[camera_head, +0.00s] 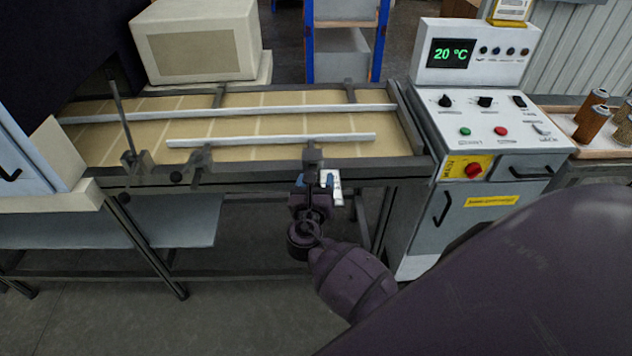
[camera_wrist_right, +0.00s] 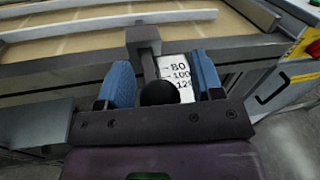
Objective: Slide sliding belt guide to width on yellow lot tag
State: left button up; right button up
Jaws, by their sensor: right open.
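The sliding belt guide (camera_head: 270,140) is the short pale rail along the near side of the tan belt (camera_head: 120,140). A dark bracket and rod (camera_wrist_right: 145,45) run from it towards me and end in a round black knob (camera_wrist_right: 160,93). My right gripper (camera_head: 314,182) is open at the belt's front edge, its blue fingers on either side of the knob with visible gaps. A white scale plate (camera_wrist_right: 178,73) reading 80, 100 and 120 shows beside the rod. A yellow-edged card (camera_head: 511,9), perhaps the lot tag, stands on the control cabinet; its writing is unreadable. My left gripper is out of view.
A longer fixed-looking rail (camera_head: 240,110) runs along the far side of the belt. The control cabinet (camera_head: 480,120) with a 20 °C display stands to the right, beside a tray of brown cartridges (camera_head: 592,122). An upright post (camera_head: 125,120) stands at the belt's left.

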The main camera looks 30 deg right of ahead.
grip_shut()
jog(key=x, duration=0.4)
jog(key=w+a+x, duration=0.1)
jog(key=x, duration=0.2)
jog(key=shift+w+d, duration=0.1)
jog(key=shift+w, duration=0.1)
jog(key=shift+r, duration=0.15)
grip_release()
jog(key=shift+w, duration=0.1)
